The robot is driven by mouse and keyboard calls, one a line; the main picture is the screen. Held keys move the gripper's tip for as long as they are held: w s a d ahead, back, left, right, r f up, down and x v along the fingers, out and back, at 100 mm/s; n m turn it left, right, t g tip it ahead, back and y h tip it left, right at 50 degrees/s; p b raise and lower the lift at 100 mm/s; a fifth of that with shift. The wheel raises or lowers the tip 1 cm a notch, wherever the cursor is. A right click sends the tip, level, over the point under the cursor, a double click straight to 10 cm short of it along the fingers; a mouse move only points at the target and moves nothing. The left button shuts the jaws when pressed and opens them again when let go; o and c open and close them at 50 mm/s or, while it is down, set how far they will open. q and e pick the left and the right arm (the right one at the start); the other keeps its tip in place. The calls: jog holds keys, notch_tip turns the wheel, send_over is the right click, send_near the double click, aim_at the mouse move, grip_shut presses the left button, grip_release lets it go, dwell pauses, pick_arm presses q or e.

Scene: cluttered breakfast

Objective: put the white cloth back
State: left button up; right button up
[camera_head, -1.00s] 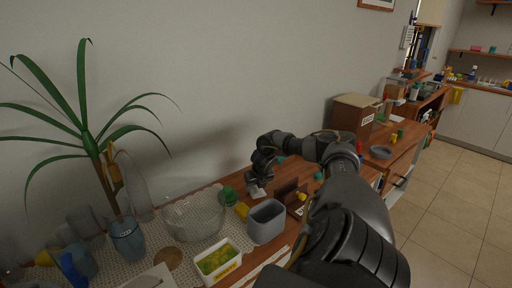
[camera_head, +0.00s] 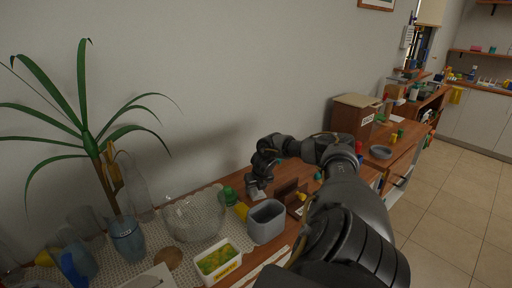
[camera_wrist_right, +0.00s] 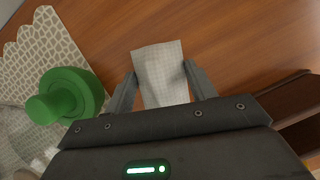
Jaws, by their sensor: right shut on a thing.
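The white cloth (camera_wrist_right: 162,74) is a small pale piece with a fine grid, between the two fingers of my right gripper (camera_wrist_right: 162,88) in the right wrist view. The right gripper is shut on it, over the brown wooden table. In the head view the right gripper (camera_head: 257,189) is small and dark near the wall, with a bit of the cloth (camera_head: 259,195) showing below it. Whether the cloth touches the table is hard to tell. My left gripper is not in view.
A green round-topped thing (camera_wrist_right: 66,96) stands just left of the gripper, on a patterned mat (camera_wrist_right: 40,50). A grey bin (camera_head: 266,222), a glass bowl (camera_head: 195,214) and a yellow-filled tub (camera_head: 218,262) stand nearby. A brown wooden thing (camera_wrist_right: 290,97) lies to the right.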

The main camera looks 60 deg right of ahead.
jog(key=shift+f, duration=0.15)
jog(key=o, duration=1.5)
jog(key=shift+c, duration=0.2)
jog(key=shift+r, duration=7)
jog(key=s+a, duration=0.3)
jog(key=s, duration=0.4)
jog(key=s+a, duration=0.3)
jog(key=s, duration=0.4)
jog(key=shift+s+a, duration=0.2)
jog(key=shift+s, duration=0.15)
